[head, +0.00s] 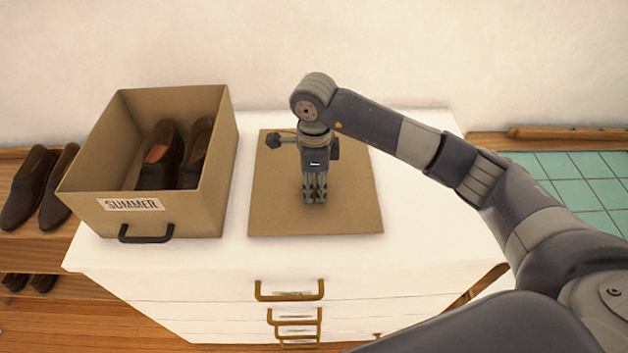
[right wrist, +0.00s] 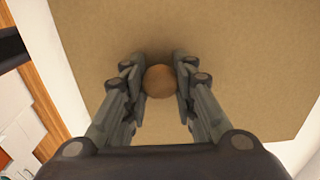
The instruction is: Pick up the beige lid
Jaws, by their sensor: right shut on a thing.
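The beige lid (head: 272,211) is a flat square panel on top of the white dresser, right of the box. It also fills most of the right wrist view (right wrist: 250,60). A round brown knob (right wrist: 160,81) sits on the lid between my fingers. My right gripper (head: 315,199) points straight down over the middle of the lid and is shut on the knob. In the head view the fingers hide the knob. I cannot tell whether the lid touches the dresser top. My left gripper is not in view.
An open beige box (head: 205,205) labelled SUMMER, with dark shoes (head: 160,155) inside, stands left of the lid on the white dresser (head: 240,256). More shoes (head: 25,185) rest on a wooden shelf at the far left. A wall is behind. The dresser's right side is clear.

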